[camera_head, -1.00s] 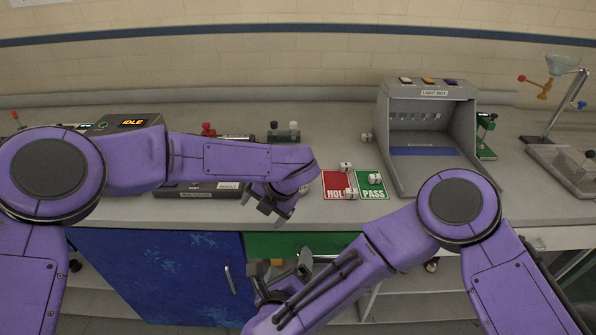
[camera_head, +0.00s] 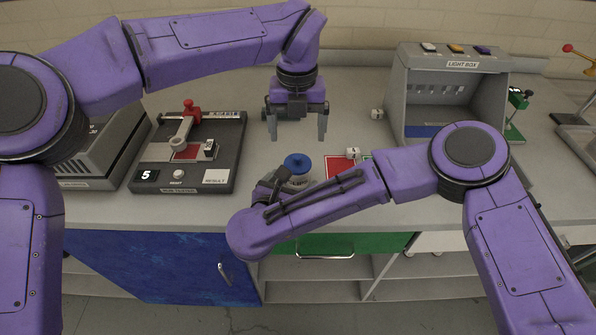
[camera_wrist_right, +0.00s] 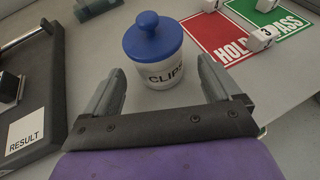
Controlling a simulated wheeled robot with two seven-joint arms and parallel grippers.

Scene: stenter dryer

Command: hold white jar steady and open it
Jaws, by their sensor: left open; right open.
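The white jar (camera_wrist_right: 160,70) has a blue knobbed lid (camera_wrist_right: 152,35) and black lettering that starts "CLIP". It stands upright on the bench, and the lid is on it. In the head view the blue lid (camera_head: 297,162) shows, while my right arm hides part of the jar. My right gripper (camera_wrist_right: 160,88) is open, with its fingers on the near side of the jar, one towards each side, apart from it. My left gripper (camera_head: 297,138) is open and empty, pointing down above and just behind the lid.
Red HOLD (camera_wrist_right: 222,38) and green PASS (camera_wrist_right: 272,18) mats with white dice lie right of the jar. A dark tester (camera_head: 190,150) stands to the left and a grey light box (camera_head: 450,90) at the back right. The bench's front edge is close by.

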